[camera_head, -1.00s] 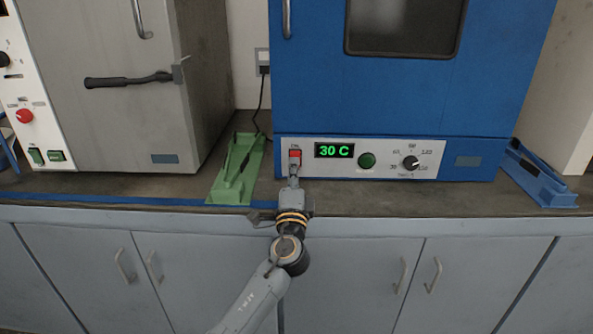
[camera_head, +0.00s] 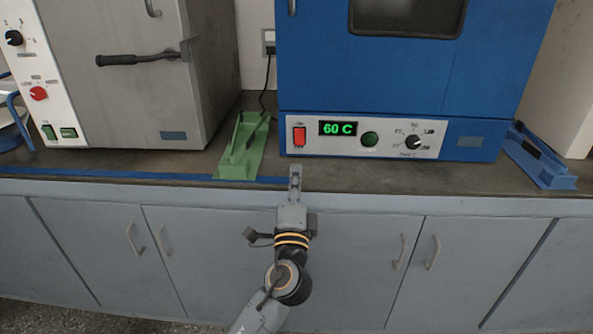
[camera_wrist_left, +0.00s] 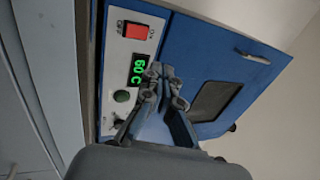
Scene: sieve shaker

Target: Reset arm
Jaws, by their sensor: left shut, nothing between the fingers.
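My left gripper (camera_head: 295,172) is shut and empty in front of the counter's edge, below the blue oven (camera_head: 400,75). It stands apart from the red power switch (camera_head: 299,136) on the oven's white panel. The green display (camera_head: 338,128) reads 60 C, with a green button (camera_head: 369,139) and a black knob (camera_head: 413,142) to its right. In the left wrist view the closed fingers (camera_wrist_left: 152,75) point towards the oven, and the red switch (camera_wrist_left: 136,31) and display (camera_wrist_left: 138,70) show beyond them. My right gripper is not in view.
A green holder (camera_head: 242,150) stands on the counter left of the oven, and a blue holder (camera_head: 540,160) to its right. A grey oven (camera_head: 150,85) with a black handle stands at left. Grey cabinets (camera_head: 360,250) lie under the dark counter.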

